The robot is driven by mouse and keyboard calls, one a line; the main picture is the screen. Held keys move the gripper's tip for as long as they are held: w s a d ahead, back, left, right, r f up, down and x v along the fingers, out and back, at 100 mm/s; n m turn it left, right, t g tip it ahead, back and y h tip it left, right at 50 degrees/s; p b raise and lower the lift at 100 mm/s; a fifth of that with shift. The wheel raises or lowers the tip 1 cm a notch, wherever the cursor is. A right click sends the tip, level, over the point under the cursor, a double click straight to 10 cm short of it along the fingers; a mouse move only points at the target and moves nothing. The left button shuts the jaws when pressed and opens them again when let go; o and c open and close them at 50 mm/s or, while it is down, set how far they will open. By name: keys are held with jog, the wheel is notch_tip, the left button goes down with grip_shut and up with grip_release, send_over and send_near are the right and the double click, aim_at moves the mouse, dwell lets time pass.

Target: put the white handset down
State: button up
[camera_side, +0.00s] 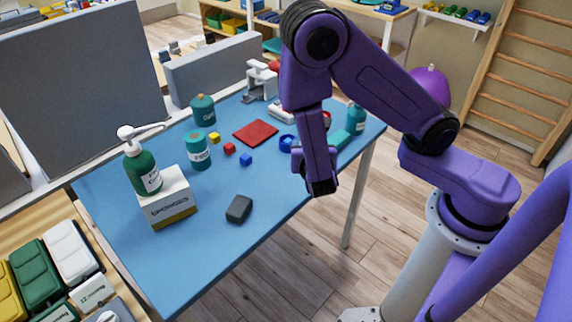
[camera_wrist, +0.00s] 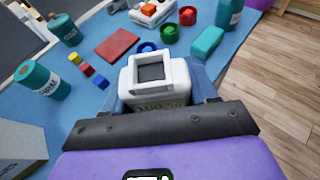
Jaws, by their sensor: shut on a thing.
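The white handset (camera_wrist: 155,78), a white block with a raised square frame around a grey face, sits between the jaws of my gripper (camera_wrist: 158,98) in the wrist view. My gripper is shut on it. In the side view my gripper (camera_side: 320,186) points down at the right front edge of the blue table (camera_side: 200,262). There the handset is mostly hidden by my gripper and cannot be made out clearly. I cannot tell whether its underside touches the table.
A red mat (camera_side: 256,133), small cubes (camera_side: 229,148) and a blue cup (camera_side: 287,143) lie behind. A dark grey block (camera_side: 239,209) lies left of my gripper. A pump bottle (camera_side: 142,170) stands on a box (camera_side: 168,200). The table's front left is clear.

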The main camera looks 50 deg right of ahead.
jog(key=shift+w+a+f, duration=0.2)
jog(key=shift+w+f, duration=1.5)
jog(key=shift+w, duration=0.05)
jog(key=shift+w+a+f, duration=0.15)
jog(key=shift+w+f, duration=1.55)
jog(key=shift+f, duration=1.55)
jog(key=shift+f, duration=0.15)
jog(key=o, duration=1.1)
